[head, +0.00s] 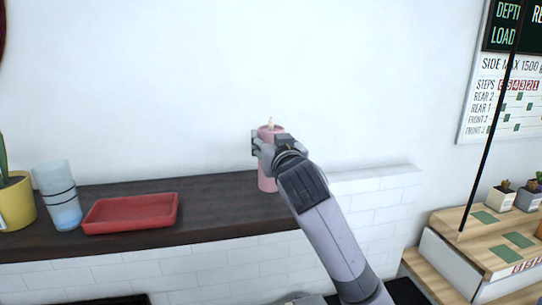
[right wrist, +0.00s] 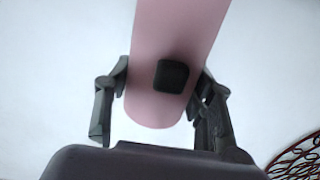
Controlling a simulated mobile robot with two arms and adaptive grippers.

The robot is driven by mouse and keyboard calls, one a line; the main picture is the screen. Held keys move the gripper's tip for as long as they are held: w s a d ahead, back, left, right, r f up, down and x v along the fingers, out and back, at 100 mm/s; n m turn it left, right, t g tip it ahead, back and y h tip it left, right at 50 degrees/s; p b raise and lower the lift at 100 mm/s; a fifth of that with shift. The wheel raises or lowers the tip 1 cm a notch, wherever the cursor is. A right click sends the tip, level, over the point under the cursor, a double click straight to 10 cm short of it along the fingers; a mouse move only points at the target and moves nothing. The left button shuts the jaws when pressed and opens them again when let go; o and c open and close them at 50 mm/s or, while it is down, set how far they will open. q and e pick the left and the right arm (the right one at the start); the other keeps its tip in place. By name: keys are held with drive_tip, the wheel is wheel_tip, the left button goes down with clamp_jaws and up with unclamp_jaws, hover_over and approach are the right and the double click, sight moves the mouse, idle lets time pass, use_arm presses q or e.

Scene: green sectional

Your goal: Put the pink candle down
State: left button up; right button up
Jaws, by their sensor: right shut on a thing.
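The pink candle (head: 268,180) is upright in my right gripper (head: 268,148), over the right part of the dark shelf (head: 225,195). Its wick end is at the top. My right gripper is shut around the candle's side. The right wrist view shows the pink candle (right wrist: 170,60) between the two fingers of the right gripper (right wrist: 160,85). I cannot tell whether the candle's base touches the shelf; my gripper and arm hide part of it. My left gripper is not in view.
A red tray (head: 130,213) lies on the shelf to the left, with blue-tinted glasses (head: 60,200) and a yellow plant pot (head: 16,203) beyond it. The shelf between tray and candle is clear. A wooden stepped stand (head: 490,245) with small pots is at right.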

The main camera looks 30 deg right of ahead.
wheel_tip(320, 180, down, 4)
drive_tip(key=shift+r, duration=0.1)
drive_tip(key=shift+f+p, duration=0.2)
drive_tip(key=shift+p, duration=0.1)
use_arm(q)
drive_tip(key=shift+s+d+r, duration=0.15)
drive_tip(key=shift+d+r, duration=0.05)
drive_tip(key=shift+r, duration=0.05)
use_arm(e)
drive_tip(key=o, duration=0.8)
drive_tip(key=shift+f, duration=0.15)
drive_tip(key=shift+c, duration=0.2)
drive_tip(key=o, duration=0.5)
drive_tip(key=shift+c, duration=0.2)
drive_tip(key=shift+s+a, duration=0.1)
drive_tip(key=shift+s, duration=0.05)
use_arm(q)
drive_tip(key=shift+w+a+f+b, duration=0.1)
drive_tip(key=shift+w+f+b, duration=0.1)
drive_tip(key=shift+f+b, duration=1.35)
use_arm(e)
drive_tip(key=v, duration=1.1)
drive_tip(key=shift+s, duration=0.4)
